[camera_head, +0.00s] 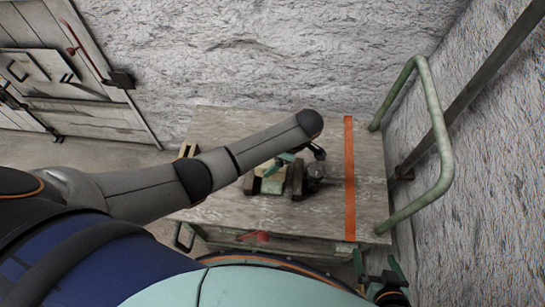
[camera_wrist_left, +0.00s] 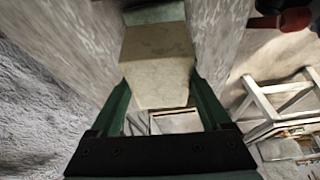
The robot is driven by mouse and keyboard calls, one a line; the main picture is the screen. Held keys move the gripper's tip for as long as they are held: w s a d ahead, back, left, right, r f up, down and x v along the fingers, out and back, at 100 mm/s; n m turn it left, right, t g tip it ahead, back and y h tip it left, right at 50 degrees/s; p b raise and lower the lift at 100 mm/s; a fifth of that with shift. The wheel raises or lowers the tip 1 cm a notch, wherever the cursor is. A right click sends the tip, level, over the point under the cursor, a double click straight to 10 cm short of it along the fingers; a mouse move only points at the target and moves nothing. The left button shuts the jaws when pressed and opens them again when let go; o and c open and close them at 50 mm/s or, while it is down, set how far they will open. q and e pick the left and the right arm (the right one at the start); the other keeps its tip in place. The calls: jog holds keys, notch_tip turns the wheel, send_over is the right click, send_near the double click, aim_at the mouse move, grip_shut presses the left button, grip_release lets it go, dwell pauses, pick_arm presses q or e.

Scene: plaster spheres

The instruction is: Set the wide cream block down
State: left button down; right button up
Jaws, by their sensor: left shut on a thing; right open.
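The wide cream block (camera_wrist_left: 158,60) is between the two green fingers of my left gripper (camera_wrist_left: 165,95) in the left wrist view, and the gripper is shut on it. In the head view my left gripper (camera_head: 276,168) is over the wooden cart top, with a pale part of the block (camera_head: 272,186) showing below it. The arm hides much of both. I cannot tell whether the block touches the surface. My right gripper (camera_head: 377,266) is open and empty at the lower right, beside the cart's front edge.
The cart top (camera_head: 222,125) has an orange stripe (camera_head: 350,185) on its right side and a green rail (camera_head: 445,150) beyond. Dark brown blocks (camera_head: 297,180) stand close by the left gripper. The back and front left of the top look clear. Rough walls stand behind and right.

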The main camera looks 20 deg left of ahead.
pick_arm(q)
jog(key=shift+w+r+n, duration=0.1)
jog(key=shift+w+n, duration=0.15)
jog(key=shift+n, duration=0.35)
jog(key=shift+r, duration=0.1)
jog(key=shift+f+b, duration=1.9)
jog(key=shift+f, duration=0.95)
jog(key=shift+p, duration=0.4)
jog(key=shift+f+b, duration=0.55)
jog(key=shift+f, duration=0.15)
